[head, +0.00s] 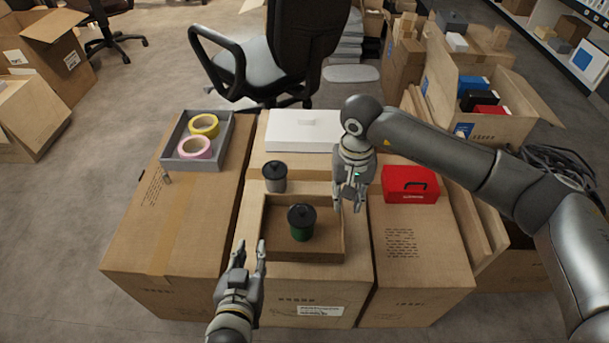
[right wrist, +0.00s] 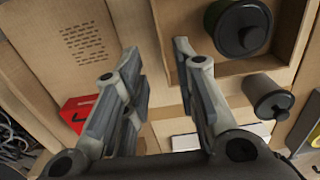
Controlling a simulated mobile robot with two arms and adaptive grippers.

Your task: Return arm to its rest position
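My right gripper (head: 349,206) hangs over the carton tops, just right of the shallow cardboard tray (head: 330,255). In the right wrist view its two fingers (right wrist: 152,55) stand apart with nothing between them. My right arm reaches in from the right edge. My left gripper (head: 250,262) is low in the head view, at the tray's front left corner. Its fingers look apart and empty. A green canister with a dark lid (head: 301,222) stands in the tray; it also shows in the right wrist view (right wrist: 240,28). A grey lidded canister (head: 274,176) stands behind the tray.
A grey bin (head: 168,163) holds a yellow tape roll (head: 204,125) and a pink one (head: 195,148). A white box (head: 300,130) lies at the back. A red box (head: 410,185) sits right of my right gripper, under the forearm. An office chair (head: 265,65) stands behind.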

